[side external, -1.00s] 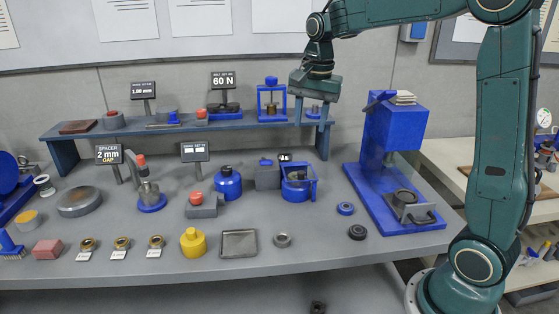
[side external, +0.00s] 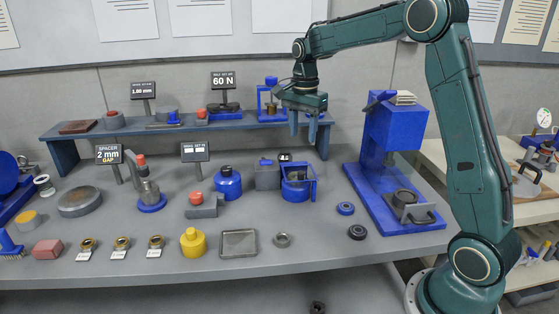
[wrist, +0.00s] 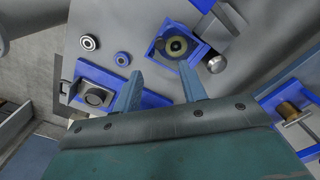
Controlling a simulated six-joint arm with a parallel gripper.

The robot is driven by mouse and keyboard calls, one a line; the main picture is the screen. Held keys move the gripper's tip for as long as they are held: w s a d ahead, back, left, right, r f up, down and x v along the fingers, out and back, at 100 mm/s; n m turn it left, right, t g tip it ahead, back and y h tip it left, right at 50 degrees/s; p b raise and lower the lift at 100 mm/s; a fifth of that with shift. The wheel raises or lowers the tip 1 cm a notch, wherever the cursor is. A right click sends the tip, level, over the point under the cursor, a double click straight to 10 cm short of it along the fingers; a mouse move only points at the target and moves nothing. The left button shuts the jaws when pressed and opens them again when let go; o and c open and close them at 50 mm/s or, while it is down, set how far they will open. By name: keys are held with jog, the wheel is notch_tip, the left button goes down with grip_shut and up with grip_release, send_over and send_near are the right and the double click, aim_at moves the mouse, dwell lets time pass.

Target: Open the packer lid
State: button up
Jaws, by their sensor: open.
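I cannot tell for sure which thing is the packer. A likely one is the blue round container with a square blue frame (side external: 299,192), standing mid-bench below the shelf's right end. In the wrist view a blue square body (wrist: 157,48) shows with a ring inside; whether a lid covers it is unclear. A grey block with a blue knob (side external: 267,179) stands just left of it. My gripper (side external: 302,125) is open and empty, fingers down, well above the container and in front of the shelf. Its fingers (wrist: 160,76) point toward the container in the wrist view, apart from it.
A tall blue press (side external: 395,135) stands to the right. The shelf (side external: 240,122) with a small blue frame stand (side external: 271,98) is behind my gripper. Two bearings, one blue-ringed (side external: 346,208) and one dark (side external: 357,232), lie right of the container.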

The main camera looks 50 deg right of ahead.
aim_at(302, 172)
notch_tip(302, 172, down, 12)
jog(key=shift+f, duration=0.25)
dwell(0.4)
jog(key=shift+c, duration=0.2)
grip_shut()
